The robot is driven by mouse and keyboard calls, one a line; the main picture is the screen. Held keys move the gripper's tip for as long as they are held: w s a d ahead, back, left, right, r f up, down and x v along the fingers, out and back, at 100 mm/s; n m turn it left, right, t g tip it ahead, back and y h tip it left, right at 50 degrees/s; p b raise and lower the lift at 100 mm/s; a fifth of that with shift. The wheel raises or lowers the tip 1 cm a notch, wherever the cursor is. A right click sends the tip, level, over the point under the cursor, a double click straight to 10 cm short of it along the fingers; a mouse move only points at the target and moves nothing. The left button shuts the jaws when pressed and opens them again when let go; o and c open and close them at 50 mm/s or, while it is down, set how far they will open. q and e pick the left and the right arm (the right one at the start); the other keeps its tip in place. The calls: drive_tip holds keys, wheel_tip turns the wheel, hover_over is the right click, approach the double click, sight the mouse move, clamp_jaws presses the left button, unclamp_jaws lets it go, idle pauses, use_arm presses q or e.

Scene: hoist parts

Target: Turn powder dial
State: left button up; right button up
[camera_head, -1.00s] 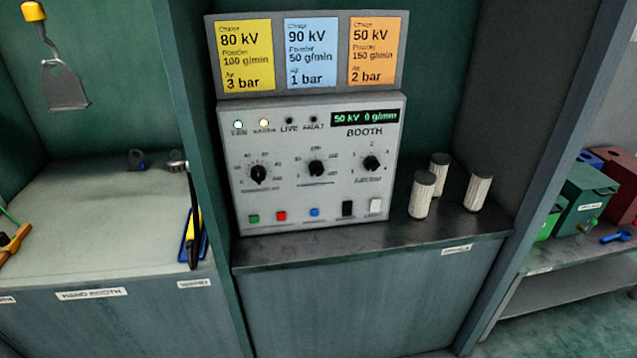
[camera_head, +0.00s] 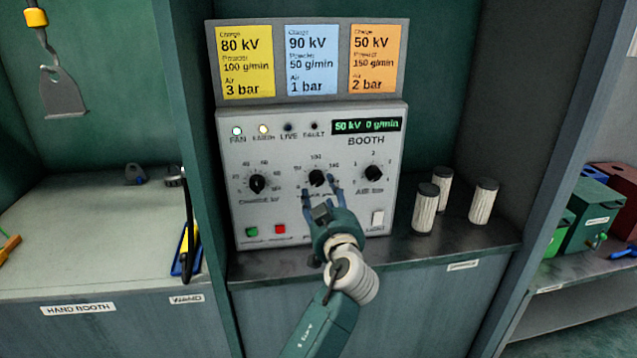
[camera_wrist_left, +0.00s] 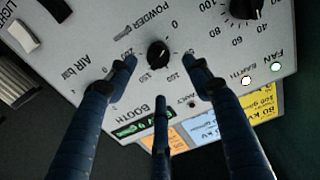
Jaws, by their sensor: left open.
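The black powder dial (camera_head: 316,178) is the middle of three dials on the grey booth control panel (camera_head: 230,140). It also shows in the left wrist view (camera_wrist_left: 158,54), near the POWDER label. My left gripper (camera_head: 319,191) is open in front of this dial, its fingers pointing at the panel. In the left wrist view my gripper (camera_wrist_left: 159,76) has blue fingers spread on either side of the dial, with a third finger below it; I cannot tell whether any finger touches it. The display (camera_head: 366,125) reads 50 kV 0 g/min. My right gripper is not in view.
The charge dial (camera_head: 257,184) is to the left and the air dial (camera_head: 372,173) to the right. A green button (camera_head: 251,232), a red button (camera_head: 280,229) and a white switch (camera_head: 377,218) sit below. Pale cylinders (camera_head: 425,208) stand right of the panel. Setting cards hang above.

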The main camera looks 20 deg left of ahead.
sight(318, 181)
use_arm(q)
drive_tip(key=x, duration=0.6)
drive_tip(key=shift+w+a, duration=0.15)
drive_tip(key=shift+w, duration=0.15)
drive_tip(key=c, duration=1.1)
